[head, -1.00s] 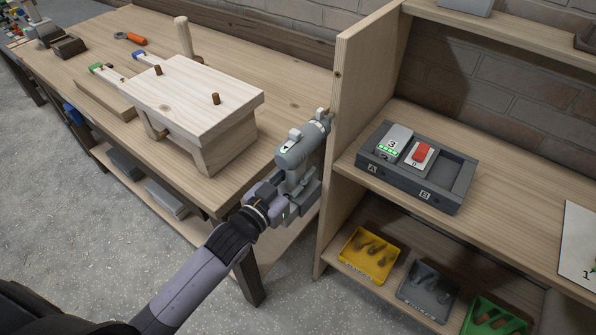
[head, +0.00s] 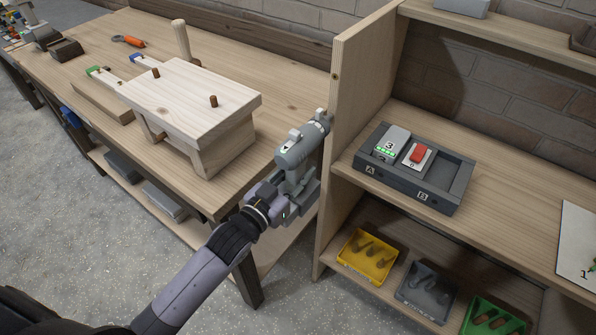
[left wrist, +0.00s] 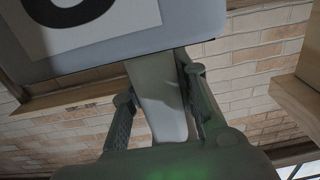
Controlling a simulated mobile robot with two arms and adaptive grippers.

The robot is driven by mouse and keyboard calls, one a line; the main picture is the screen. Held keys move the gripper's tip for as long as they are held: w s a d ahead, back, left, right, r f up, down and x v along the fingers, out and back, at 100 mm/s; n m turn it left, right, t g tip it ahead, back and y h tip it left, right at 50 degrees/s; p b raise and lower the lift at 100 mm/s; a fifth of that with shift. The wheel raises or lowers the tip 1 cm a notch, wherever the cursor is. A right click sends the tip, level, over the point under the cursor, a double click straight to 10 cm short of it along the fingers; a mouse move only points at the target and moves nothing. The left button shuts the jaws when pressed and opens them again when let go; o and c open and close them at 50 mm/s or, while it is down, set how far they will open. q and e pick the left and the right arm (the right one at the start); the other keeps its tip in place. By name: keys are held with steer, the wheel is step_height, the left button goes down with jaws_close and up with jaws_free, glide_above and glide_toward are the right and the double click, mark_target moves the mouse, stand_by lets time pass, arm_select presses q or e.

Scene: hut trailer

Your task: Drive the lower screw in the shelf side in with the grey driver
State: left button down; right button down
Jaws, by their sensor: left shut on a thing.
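The grey driver (head: 297,151) is held upright by its handle in my left gripper (head: 284,190). The nose meets or nearly meets the panel; the lower screw is hidden there. A small dark spot, likely the upper screw (head: 334,76), shows higher on the panel. In the left wrist view, both fingers of the left gripper (left wrist: 157,90) close around the grey handle, below the driver's broad base with a white label (left wrist: 90,20). My right gripper is out of view.
A dark dock (head: 415,185) with a grey and a red-topped battery stands on the shelf. Yellow (head: 367,256), grey (head: 427,285) and green trays lie below. The workbench (head: 285,95) left of the shelf carries a wooden stool (head: 190,95) close to the driver.

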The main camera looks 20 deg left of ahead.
arm_select(q)
steer(key=shift+r, duration=0.3)
steer(key=shift+s+a+p, duration=0.2)
steer(key=shift+s+p, duration=0.3)
steer(key=shift+s, duration=0.05)
steer(key=shift+p+v, duration=0.3)
steer(key=shift+v, duration=0.55)
steer(key=s+a+p, duration=0.1)
steer(key=a, duration=0.7)
steer(key=shift+s+f, duration=0.1)
steer(key=shift+s, duration=0.05)
